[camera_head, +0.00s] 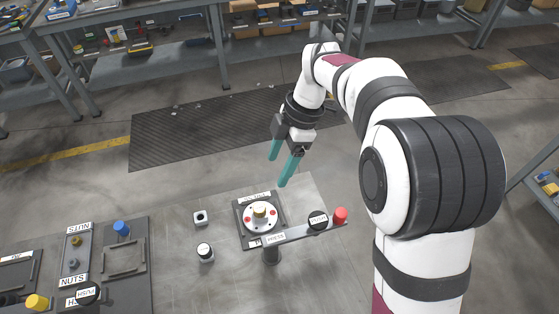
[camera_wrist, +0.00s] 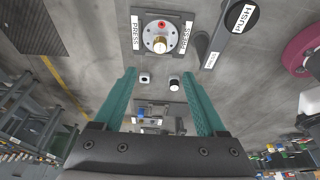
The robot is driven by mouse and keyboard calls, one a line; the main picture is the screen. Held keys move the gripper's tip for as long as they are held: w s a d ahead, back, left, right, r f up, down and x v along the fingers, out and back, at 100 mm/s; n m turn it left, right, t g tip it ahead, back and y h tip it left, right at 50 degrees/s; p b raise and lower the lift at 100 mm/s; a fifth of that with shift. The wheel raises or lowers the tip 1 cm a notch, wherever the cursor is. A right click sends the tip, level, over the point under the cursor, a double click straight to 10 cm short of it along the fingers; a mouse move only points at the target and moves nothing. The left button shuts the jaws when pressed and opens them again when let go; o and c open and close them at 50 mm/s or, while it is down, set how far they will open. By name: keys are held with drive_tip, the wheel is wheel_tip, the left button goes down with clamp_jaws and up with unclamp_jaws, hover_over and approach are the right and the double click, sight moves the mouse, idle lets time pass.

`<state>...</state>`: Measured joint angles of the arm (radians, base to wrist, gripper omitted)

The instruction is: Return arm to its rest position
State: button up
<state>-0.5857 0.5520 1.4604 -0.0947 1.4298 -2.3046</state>
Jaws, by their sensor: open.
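My gripper (camera_head: 282,163) is open and empty, raised beyond the far edge of the workbench (camera_head: 175,245). Its two teal fingers (camera_wrist: 118,100) stand apart in the wrist view with nothing between them. The press fixture (camera_head: 246,233), a dark square plate with a white disc, lies on the bench below and to the left of the gripper. A brass-coloured part (camera_head: 260,212) stands at the middle of the disc. The fixture also shows at the top of the wrist view (camera_wrist: 140,42), apart from the fingers.
A nuts tray (camera_head: 75,255) and a blue knob (camera_head: 122,229) are at left. Shelves (camera_head: 140,20) stand behind, across open floor.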

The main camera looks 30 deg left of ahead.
idle(0.6)
drive_tip(key=s+d+r+m+t, duration=0.1)
drive_tip(key=s+d+r+m, duration=0.25)
drive_tip(key=d+m, duration=0.65)
drive_tip(key=s+d+r+m+t, duration=0.1)
drive_tip(key=s+d+r+m, duration=0.3)
drive_tip(key=d+m, duration=0.5)
drive_tip(key=s+d+f+m, duration=0.2)
drive_tip(key=s+d+m, duration=0.1)
drive_tip(key=s+m, duration=0.3)
drive_tip(key=s+d+f+m, duration=0.3)
drive_tip(key=s+d+m, duration=0.1)
drive_tip(key=s+m, duration=0.2)
drive_tip(key=shift+s+m+h, duration=0.2)
drive_tip(key=shift+m+h, duration=0.1)
drive_tip(key=shift+m, duration=0.5)
